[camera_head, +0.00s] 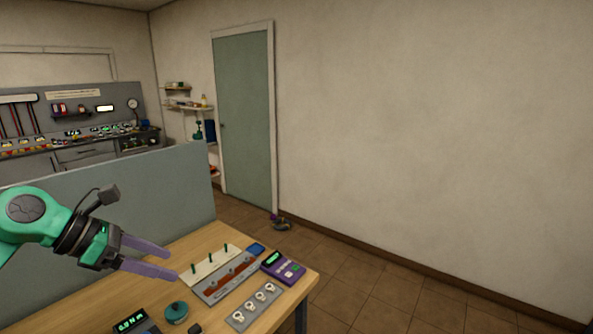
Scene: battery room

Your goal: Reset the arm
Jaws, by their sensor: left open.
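My left arm comes in from the left in green and black. Its left gripper (173,263) has two purple fingers spread apart with nothing between them. It is over the left part of the wooden table (205,240), pointing right. My right gripper and arm do not show.
On the table are a board with green pegs (209,265), a grey tray (228,283), a purple device (284,268), a plate with white rings (254,307), a green round object (176,312) and a black display (133,322). A grey partition (150,195) stands behind. The floor (370,290) at right is clear.

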